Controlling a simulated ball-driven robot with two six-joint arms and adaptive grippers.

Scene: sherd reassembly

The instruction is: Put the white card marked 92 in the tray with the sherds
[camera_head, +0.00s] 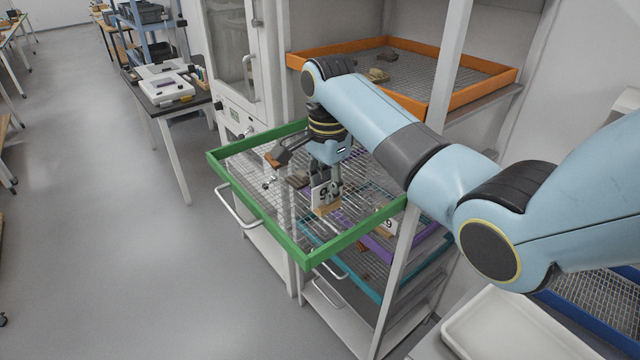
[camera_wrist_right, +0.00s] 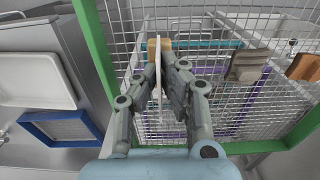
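The white card (camera_head: 321,194) stands upright on a small wooden foot, its number partly covered, a 9 showing first. My right gripper (camera_head: 326,178) is shut on it, over the green-framed mesh tray (camera_head: 228,172). In the right wrist view the card (camera_wrist_right: 158,76) is edge-on between the fingertips (camera_wrist_right: 165,82), foot (camera_wrist_right: 154,46) beyond them. I cannot tell whether the foot touches the mesh. Sherds lie in the green tray: a grey-brown one (camera_head: 297,181) beside the gripper and an orange-brown one (camera_head: 272,161). My left gripper is out of view.
An orange tray (camera_head: 465,98) with sherds sits on the shelf above. Purple (camera_head: 428,231) and teal (camera_head: 372,287) trays are below; another white card (camera_head: 387,222) shows there. A rack post (camera_head: 398,265) stands right of the green tray.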

